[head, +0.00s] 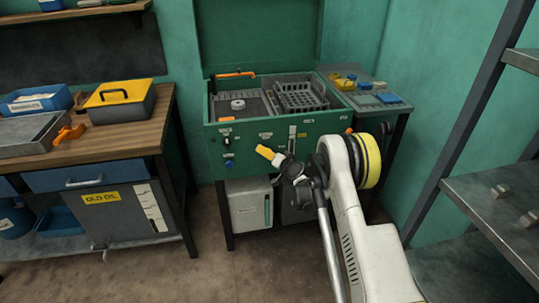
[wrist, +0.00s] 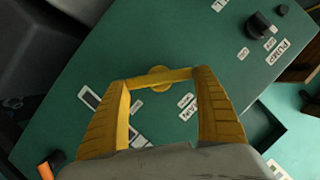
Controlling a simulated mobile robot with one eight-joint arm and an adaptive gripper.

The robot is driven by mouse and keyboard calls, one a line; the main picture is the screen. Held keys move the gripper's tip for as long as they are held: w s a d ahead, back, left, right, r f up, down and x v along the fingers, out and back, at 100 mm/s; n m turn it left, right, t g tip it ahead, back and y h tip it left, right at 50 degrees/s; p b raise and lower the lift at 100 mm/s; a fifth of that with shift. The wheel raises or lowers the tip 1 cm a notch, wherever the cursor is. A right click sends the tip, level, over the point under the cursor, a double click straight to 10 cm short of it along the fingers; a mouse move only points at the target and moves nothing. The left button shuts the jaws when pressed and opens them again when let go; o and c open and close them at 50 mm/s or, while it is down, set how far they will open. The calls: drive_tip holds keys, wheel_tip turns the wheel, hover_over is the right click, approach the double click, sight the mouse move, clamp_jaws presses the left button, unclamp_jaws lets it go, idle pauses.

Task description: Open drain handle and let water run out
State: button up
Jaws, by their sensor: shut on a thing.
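The drain handle is a yellow bar with a round hub (wrist: 158,73) on the green front panel (wrist: 90,60) of a parts washer, next to small white labels. In the wrist view my gripper (wrist: 162,85) has its two yellow fingers closed against the two ends of the bar, which lies across between them. In the head view my gripper (head: 268,153) reaches the front panel (head: 320,127) from the right, and its yellow fingers hide the handle there. No running water shows.
A black pump knob (wrist: 260,23) and an orange knob (wrist: 47,168) sit on the panel. The washer's open basin holds a grey basket (head: 302,96). A workbench (head: 150,125) stands left, a grey shelf (head: 500,195) right. A white canister (head: 248,205) stands under the washer.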

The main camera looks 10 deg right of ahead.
drive_tip(key=shift+d+f+m+t+y, duration=0.15)
drive_tip(key=shift+m+t+y, duration=0.35)
drive_tip(key=shift+m, duration=0.85)
drive_tip(key=shift+f+m+t+y, duration=0.1)
drive_tip(key=shift+m+t+y, duration=0.2)
drive_tip(key=shift+m+y, duration=0.75)
drive_tip(key=shift+d+f+m+t+y, duration=0.15)
drive_tip(key=shift+m+t, duration=0.25)
drive_tip(key=shift+m, duration=1.3)
drive_tip(key=shift+a, duration=0.15)
drive_tip(key=o, duration=1.1)
drive_tip(key=shift+o, duration=0.2)
drive_tip(key=v, duration=1.2)
